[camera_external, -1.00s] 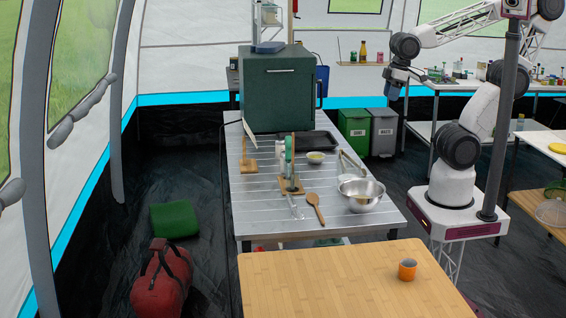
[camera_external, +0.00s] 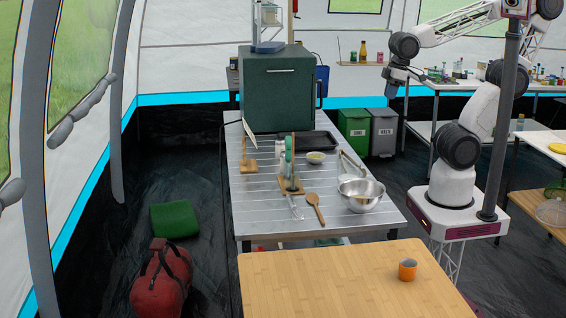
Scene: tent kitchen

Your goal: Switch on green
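A small upright green object (camera_external: 288,156) stands on a wooden base on the slatted metal table (camera_external: 262,213); no switch can be made out on it. A large dark green box (camera_external: 277,95) with a handle stands at the table's back end. My gripper (camera_external: 390,94) is in the air to the right of the table, beyond the steel bowl and well apart from both green things. It is small in this view, and its finger opening cannot be made out.
The table also bears a steel bowl (camera_external: 361,196), a wooden spoon (camera_external: 315,208), a dark tray (camera_external: 313,141) and a small bowl (camera_external: 316,158). A green bin (camera_external: 354,133) and a grey bin (camera_external: 384,134) stand behind. An orange cup (camera_external: 407,270) sits on the front wooden table (camera_external: 320,285).

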